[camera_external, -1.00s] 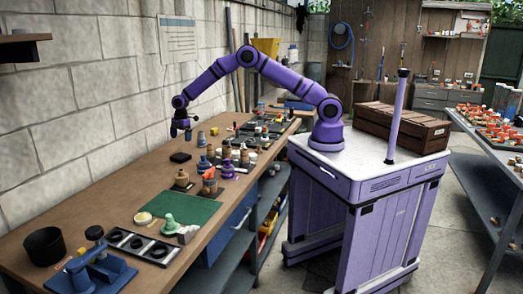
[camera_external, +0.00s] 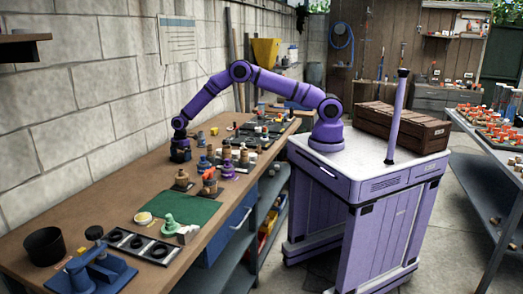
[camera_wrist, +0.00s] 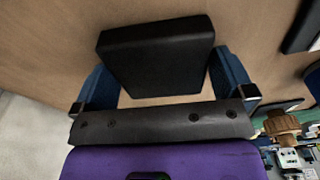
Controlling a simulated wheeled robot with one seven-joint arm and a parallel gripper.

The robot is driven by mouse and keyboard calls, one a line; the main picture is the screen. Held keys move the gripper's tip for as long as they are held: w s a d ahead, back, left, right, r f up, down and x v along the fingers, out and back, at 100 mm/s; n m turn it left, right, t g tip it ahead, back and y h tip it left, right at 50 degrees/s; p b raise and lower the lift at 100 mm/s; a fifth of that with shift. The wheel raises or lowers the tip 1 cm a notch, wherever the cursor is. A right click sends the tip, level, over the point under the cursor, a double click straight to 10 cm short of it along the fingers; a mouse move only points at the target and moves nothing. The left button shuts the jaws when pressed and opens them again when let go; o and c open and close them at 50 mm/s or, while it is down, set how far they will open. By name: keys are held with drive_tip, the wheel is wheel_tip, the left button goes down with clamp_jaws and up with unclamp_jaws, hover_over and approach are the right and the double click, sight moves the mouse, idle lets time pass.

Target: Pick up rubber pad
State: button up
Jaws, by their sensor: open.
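The rubber pad (camera_wrist: 158,58) is a flat black square block lying on the wooden workbench. In the wrist view it sits between the two blue fingers of my gripper (camera_wrist: 165,85), which are spread apart at its left and right sides. A small gap shows beside the pad's near part, and I cannot tell whether either finger touches it. In the external view my gripper (camera_external: 180,155) is low at the bench top, and it hides the pad there.
Jars and bottles (camera_external: 210,180) stand right and in front of my gripper. A green mat (camera_external: 185,211), a black cup (camera_external: 44,246) and a blue clamp-like tool (camera_external: 100,270) lie nearer. The block wall (camera_external: 90,110) is behind. Bench space left of the gripper is clear.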

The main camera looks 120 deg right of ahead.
drive_tip(key=shift+f, duration=0.15)
idle(0.3)
drive_tip(key=c, duration=0.7)
